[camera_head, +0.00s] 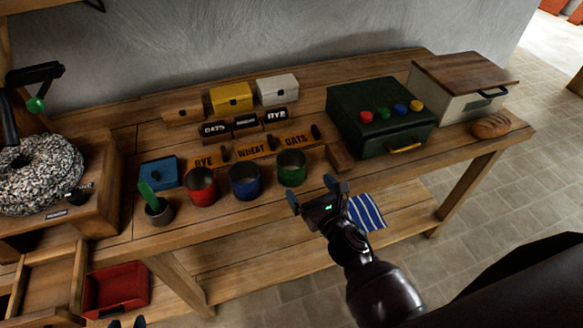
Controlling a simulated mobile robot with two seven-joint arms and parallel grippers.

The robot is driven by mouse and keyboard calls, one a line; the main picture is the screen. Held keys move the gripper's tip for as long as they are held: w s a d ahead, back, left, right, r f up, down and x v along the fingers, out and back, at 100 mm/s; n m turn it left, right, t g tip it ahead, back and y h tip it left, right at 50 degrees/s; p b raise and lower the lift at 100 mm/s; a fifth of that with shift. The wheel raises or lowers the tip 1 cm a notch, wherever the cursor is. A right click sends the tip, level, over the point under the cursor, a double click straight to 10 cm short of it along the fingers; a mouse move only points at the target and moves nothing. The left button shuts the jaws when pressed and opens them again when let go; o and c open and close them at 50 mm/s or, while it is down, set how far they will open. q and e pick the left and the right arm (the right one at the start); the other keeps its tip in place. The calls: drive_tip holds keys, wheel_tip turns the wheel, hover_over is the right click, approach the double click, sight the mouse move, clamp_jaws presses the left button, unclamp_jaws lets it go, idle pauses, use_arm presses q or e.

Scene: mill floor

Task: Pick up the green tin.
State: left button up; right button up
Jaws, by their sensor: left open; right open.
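The green tin (291,170) stands upright and open-topped near the front edge of the wooden bench, at the right end of a row with a blue tin (245,183) and a red tin (201,188). My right gripper (317,194) is open and empty, just right of and in front of the green tin in the picture, apparently not touching it. My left gripper (127,322) shows only as dark fingertips at the bottom edge, open, far from the tin.
A wooden block (340,158) sits right of the green tin. Behind are wooden label signs (251,150) and small boxes (231,97). A dark green chest (380,112) and bread (491,125) are at right. A millstone (38,172) is left; an open drawer (48,285) juts out below.

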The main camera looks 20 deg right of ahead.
sight(298, 170)
drive_tip(key=w, duration=0.4)
drive_tip(key=w+a, duration=0.1)
drive_tip(key=shift+w, duration=0.4)
drive_tip(key=w, duration=0.2)
drive_tip(key=w+p, duration=0.1)
drive_tip(key=shift+w+a, duration=0.1)
drive_tip(key=shift+a, duration=0.15)
drive_tip(key=shift+w, duration=0.6)
drive_tip(key=c, duration=0.7)
use_arm(q)
drive_tip(key=shift+w+r, duration=0.15)
drive_tip(key=shift+r, duration=0.45)
use_arm(e)
drive_tip(key=shift+c, duration=0.6)
drive_tip(key=shift+r, duration=0.1)
